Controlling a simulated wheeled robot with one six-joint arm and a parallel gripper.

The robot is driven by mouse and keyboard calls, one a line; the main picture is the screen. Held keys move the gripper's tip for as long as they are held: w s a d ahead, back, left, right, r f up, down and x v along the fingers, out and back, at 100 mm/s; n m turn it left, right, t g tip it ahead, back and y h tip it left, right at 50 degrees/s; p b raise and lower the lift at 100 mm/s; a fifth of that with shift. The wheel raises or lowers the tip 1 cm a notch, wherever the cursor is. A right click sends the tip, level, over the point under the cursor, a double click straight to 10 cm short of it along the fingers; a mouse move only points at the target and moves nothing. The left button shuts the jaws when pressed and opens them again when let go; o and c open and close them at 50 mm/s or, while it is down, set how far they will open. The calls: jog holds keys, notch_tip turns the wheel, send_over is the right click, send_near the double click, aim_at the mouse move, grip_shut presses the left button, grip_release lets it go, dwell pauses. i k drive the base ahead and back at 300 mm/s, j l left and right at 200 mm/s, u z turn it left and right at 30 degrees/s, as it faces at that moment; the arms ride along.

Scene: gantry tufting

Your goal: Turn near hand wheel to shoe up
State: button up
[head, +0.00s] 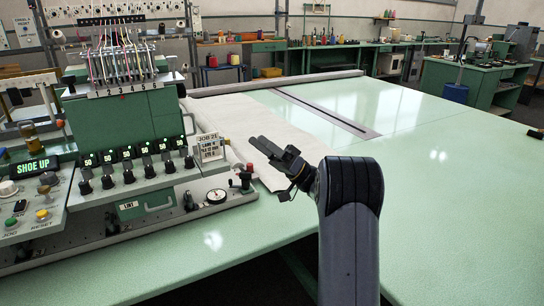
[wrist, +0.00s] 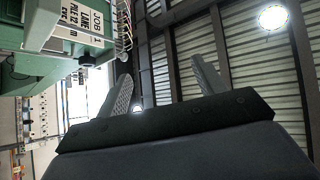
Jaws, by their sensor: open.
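A round, pale-rimmed dial or wheel (head: 217,196) sits low on the front right of the green tufting head (head: 124,122). Beside it stands a small dark fitting with a red knob (head: 246,178). I cannot tell for certain which is the near hand wheel. A green-lit display (head: 36,167) at the left reads SHOE UP. My gripper (head: 262,143) is raised above the table, right of the head and apart from both fittings. In the wrist view, its fingers (wrist: 165,88) are spread with nothing between them and point up toward the roof.
A JOB 21 card (head: 210,148) stands on the head's right end; it also shows sideways in the wrist view (wrist: 84,26). Several black knobs (head: 128,177) line the front. Pale cloth (head: 240,125) lies behind my gripper.

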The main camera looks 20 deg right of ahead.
aim_at(181, 91)
jog(key=i+u, duration=0.1)
jog(key=i, duration=0.4)
jog(key=i+l+u, duration=0.15)
jog(key=i, duration=0.3)
